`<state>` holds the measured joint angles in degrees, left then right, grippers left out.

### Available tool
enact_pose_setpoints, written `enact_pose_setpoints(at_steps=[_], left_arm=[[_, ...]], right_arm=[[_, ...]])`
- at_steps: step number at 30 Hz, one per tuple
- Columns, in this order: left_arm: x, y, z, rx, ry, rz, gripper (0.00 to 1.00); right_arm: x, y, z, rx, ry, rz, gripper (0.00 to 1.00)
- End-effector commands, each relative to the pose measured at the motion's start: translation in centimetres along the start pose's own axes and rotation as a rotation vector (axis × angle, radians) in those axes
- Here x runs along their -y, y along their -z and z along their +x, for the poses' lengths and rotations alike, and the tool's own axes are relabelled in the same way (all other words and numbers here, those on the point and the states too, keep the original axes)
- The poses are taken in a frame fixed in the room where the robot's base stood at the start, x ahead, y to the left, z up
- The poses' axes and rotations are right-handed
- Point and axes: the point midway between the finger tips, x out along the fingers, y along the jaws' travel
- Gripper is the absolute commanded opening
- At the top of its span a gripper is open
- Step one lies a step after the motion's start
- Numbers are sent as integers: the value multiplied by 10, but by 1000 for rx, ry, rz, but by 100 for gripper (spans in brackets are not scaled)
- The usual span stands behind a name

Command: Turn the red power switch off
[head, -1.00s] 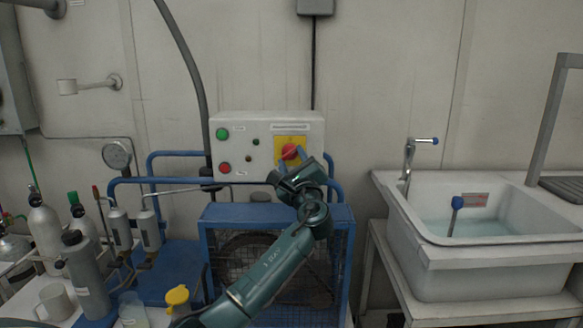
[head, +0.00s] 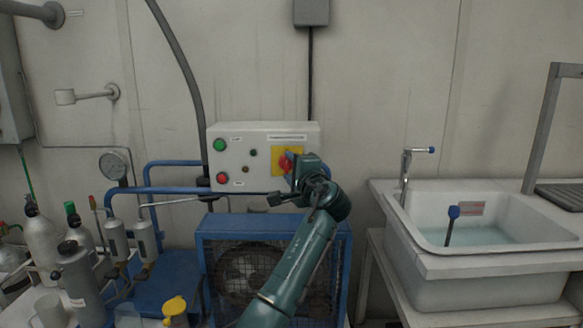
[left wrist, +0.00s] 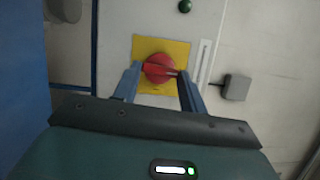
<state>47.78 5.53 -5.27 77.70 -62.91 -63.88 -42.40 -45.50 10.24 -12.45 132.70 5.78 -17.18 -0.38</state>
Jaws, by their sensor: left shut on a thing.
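The red power switch (head: 285,163) is a round red knob on a yellow plate (head: 276,153), at the right of the white control box (head: 238,132). In the head view my left gripper (head: 290,165) reaches it from the front right and hides part of it. In the left wrist view the red knob (left wrist: 159,68) sits between the two blue fingers of my left gripper (left wrist: 157,75), with the yellow plate (left wrist: 175,48) behind it. The gripper is shut on the knob. My right gripper is not in view.
A green button (head: 219,145) and a red button (head: 223,178) sit at the left of the box. A blue caged compressor (head: 225,232) stands below. Gas cylinders (head: 42,232) and a yellow-capped bottle (head: 175,306) stand at left. A sink (head: 470,250) stands at right.

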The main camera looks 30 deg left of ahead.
Motion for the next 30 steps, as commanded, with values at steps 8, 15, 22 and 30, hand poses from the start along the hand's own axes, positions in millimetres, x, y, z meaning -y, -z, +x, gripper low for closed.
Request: enact_pose_setpoints(at_steps=[8, 15, 22, 30], left_arm=[[0, 0, 0, -1, -32, -70, 19], [0, 0, 0, -1, -37, -83, 19], [0, 0, 0, -1, -36, -83, 19], [0, 0, 0, -1, -34, -81, 63]], right_arm=[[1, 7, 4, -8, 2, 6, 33], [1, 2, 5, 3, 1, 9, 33], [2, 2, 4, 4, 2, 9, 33], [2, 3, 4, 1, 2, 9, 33]])
